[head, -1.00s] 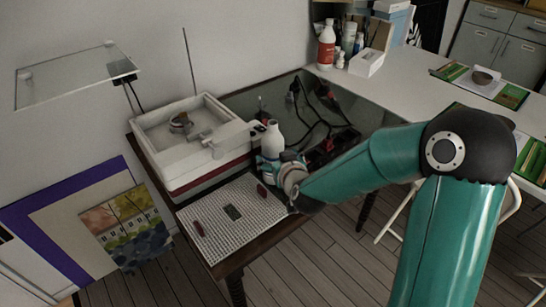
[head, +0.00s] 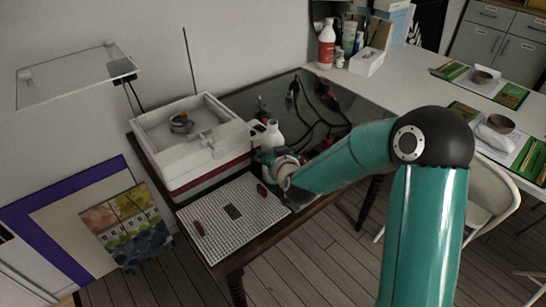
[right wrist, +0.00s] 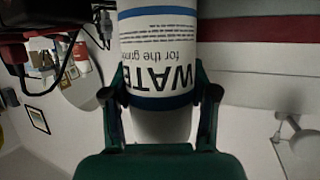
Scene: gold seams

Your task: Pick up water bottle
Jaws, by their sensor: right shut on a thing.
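The water bottle (head: 271,136) is white and stands out above my right gripper (head: 276,160) in the head view, beside the white basin. In the right wrist view the bottle (right wrist: 158,50) has a white label with blue bands, reading "WATE" and "for the grind", upside down. My right gripper (right wrist: 161,95) is shut on the bottle, with one dark finger on each side of it. The bottle's lower part is hidden behind the gripper in the head view. My left gripper is not in view.
The white basin machine (head: 186,135) stands close at the left of the bottle. A white perforated mat (head: 220,232) with red items lies in front. Dark cables (head: 300,105) lie on the table behind. Bottles (head: 326,45) and a white box (head: 366,62) stand at the back.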

